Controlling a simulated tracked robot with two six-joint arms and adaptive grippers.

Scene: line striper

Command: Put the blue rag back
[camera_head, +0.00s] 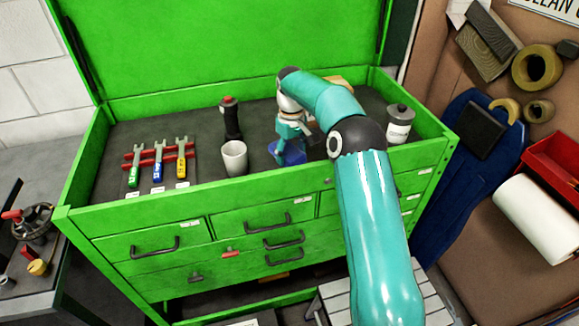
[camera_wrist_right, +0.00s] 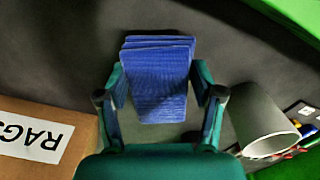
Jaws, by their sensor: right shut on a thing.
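The blue rag (camera_wrist_right: 158,80) is a folded, layered cloth. In the right wrist view it lies between the two fingers of my right gripper (camera_wrist_right: 161,92), which is shut on it. In the head view the rag (camera_head: 292,157) shows as a blue patch under my right gripper (camera_head: 288,146), low over the dark top of the green tool chest (camera_head: 75,190). I cannot tell whether the rag touches the surface. A cardboard box marked RAGS (camera_wrist_right: 75,115) is beside the gripper in the right wrist view. In the head view my right arm mostly hides it. My left gripper is not in view.
A white cup (camera_head: 234,158) and a dark bottle (camera_head: 231,120) stand left of the gripper. Several coloured wrenches (camera_head: 158,164) lie in a red rack farther left. A grey can (camera_head: 399,122) stands at the right. The chest's raised rim surrounds its top.

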